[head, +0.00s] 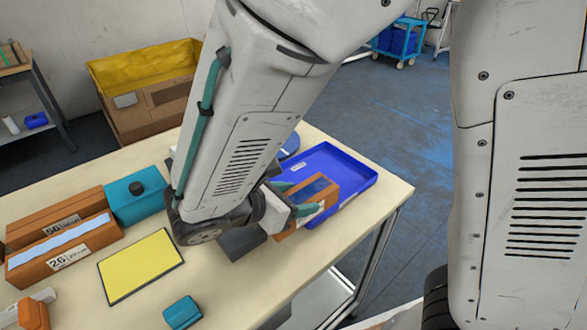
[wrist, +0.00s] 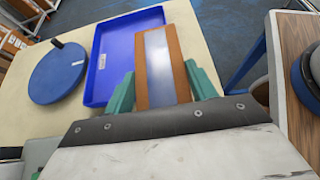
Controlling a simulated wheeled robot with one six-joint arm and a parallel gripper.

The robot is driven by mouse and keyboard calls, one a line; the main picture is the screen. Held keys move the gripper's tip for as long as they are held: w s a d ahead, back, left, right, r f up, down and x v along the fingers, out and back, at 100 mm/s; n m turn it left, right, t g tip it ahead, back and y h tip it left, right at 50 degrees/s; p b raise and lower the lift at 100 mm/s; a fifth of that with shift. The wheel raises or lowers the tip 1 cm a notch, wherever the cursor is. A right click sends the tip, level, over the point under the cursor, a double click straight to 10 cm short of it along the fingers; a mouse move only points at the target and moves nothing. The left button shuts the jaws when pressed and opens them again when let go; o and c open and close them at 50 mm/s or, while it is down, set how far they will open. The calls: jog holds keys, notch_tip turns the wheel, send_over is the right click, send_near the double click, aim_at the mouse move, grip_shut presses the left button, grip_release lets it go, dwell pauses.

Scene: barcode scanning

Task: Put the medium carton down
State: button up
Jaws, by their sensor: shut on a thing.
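The medium carton (head: 316,189), brown with a grey-blue strip on top and a white label on its side, is held in my gripper (head: 293,198) near the right end of the table. My teal fingers press on its two long sides. In the wrist view the carton (wrist: 143,82) stands out ahead between the fingertips of my gripper (wrist: 161,88). It overlaps the near side of the blue tray (head: 355,178) in the head view and the right part of the tray (wrist: 115,62) in the wrist view. Whether its underside touches anything is hidden.
A round blue disc (wrist: 58,75) with a black post lies beside the tray. A yellow pad (head: 140,265), two long brown cartons (head: 70,250), a teal box (head: 135,197) and a small teal box (head: 183,313) are on the table. Bare tabletop (head: 240,285) shows near the front.

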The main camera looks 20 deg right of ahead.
jog(key=w+d, duration=0.2)
jog(key=w, duration=0.1)
jog(key=w+d+f, duration=0.1)
jog(key=w+d, duration=0.1)
jog(key=w, duration=0.2)
jog(key=w+d, duration=0.2)
jog(key=w, duration=0.2)
jog(key=shift+d+f, duration=0.15)
jog(key=shift+d, duration=0.2)
jog(key=shift+w, duration=0.1)
jog(key=shift+f, duration=1.75)
jog(key=o, duration=1.2)
jog(key=shift+f, duration=0.15)
jog(key=shift+o, duration=0.2)
